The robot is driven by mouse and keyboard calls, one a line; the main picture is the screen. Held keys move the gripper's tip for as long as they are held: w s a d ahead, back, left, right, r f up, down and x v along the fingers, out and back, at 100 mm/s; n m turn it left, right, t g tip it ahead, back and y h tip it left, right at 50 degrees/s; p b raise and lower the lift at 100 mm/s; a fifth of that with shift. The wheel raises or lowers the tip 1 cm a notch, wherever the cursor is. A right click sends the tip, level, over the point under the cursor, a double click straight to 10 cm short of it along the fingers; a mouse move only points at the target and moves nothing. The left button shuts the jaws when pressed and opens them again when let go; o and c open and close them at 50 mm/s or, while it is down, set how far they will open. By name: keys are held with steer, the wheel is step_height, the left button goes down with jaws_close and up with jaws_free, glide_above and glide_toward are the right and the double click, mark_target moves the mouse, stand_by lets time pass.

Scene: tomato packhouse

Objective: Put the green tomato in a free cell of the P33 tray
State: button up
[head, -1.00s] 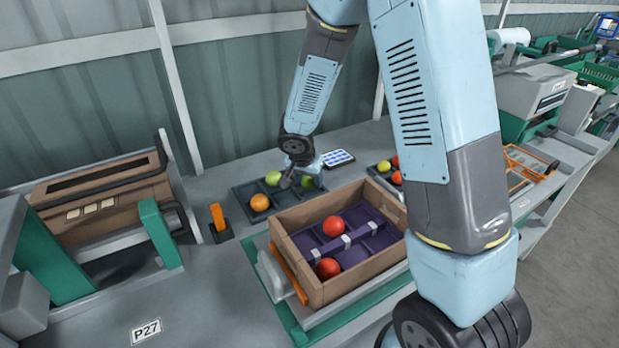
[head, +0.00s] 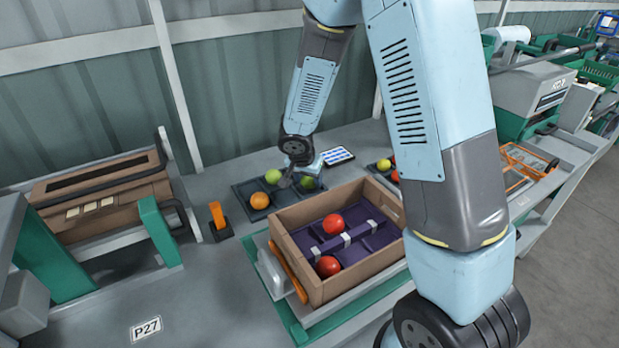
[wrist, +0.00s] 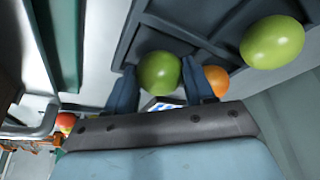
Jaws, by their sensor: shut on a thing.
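A green tomato (wrist: 159,73) sits between the two fingers of my gripper (wrist: 160,90) in the wrist view; the gripper is shut on it. In the head view my gripper (head: 300,180) and this tomato (head: 308,183) are at the right side of a dark grey tray (head: 240,194). I cannot tell whether the tomato touches the tray. A second green tomato (head: 273,176) and an orange one (head: 259,200) are in the same tray. I can read no P33 label in any view.
A brown crate (head: 290,245) with a purple divided insert and two red tomatoes (head: 333,224) stands in front of the tray. Another dark tray (head: 375,172) with tomatoes is partly hidden behind my arm. A P27 label (head: 145,329) lies on the bench, front left.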

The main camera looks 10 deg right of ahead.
steer(key=shift+f, duration=0.2)
steer(key=o, duration=0.7)
steer(key=shift+c, duration=1.2)
steer(key=shift+o, duration=0.2)
steer(key=shift+r, duration=0.1)
steer(key=shift+a+r, duration=0.1)
steer(key=shift+r, duration=3.35)
